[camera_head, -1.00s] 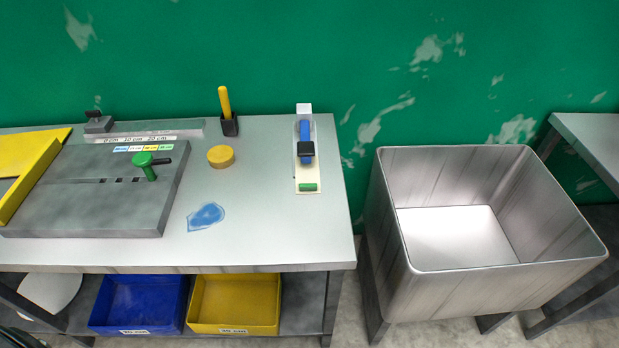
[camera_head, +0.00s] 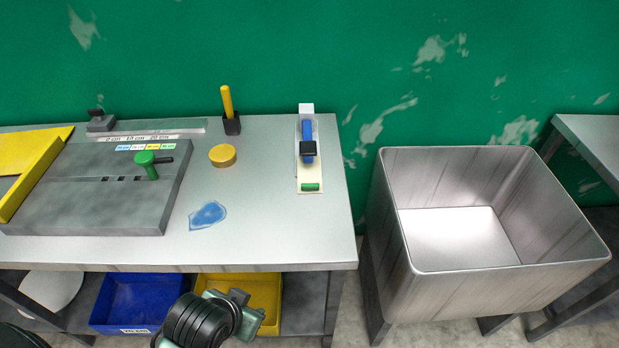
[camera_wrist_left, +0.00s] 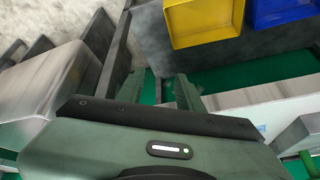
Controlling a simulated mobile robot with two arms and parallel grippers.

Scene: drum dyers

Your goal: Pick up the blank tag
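I cannot pick out a blank tag for certain. A narrow cream board (camera_head: 309,180) with a blue and black device (camera_head: 308,149) and a green end lies at the right of the workbench (camera_head: 270,220). A flat blue patch (camera_head: 207,215) lies on the bench top. My left gripper (camera_wrist_left: 158,90) shows in the left wrist view with its two fingers apart and nothing between them. Part of an arm of mine shows at the bottom of the head view, in front of the yellow bin. My right gripper is not in view.
A grey board with a green-handled knob (camera_head: 147,163) fills the bench's left. A yellow disc (camera_head: 222,155) and a yellow pen in a black holder (camera_head: 231,124) stand behind. Blue (camera_head: 135,300) and yellow (camera_head: 270,290) bins sit below. A metal tub (camera_head: 480,255) stands right.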

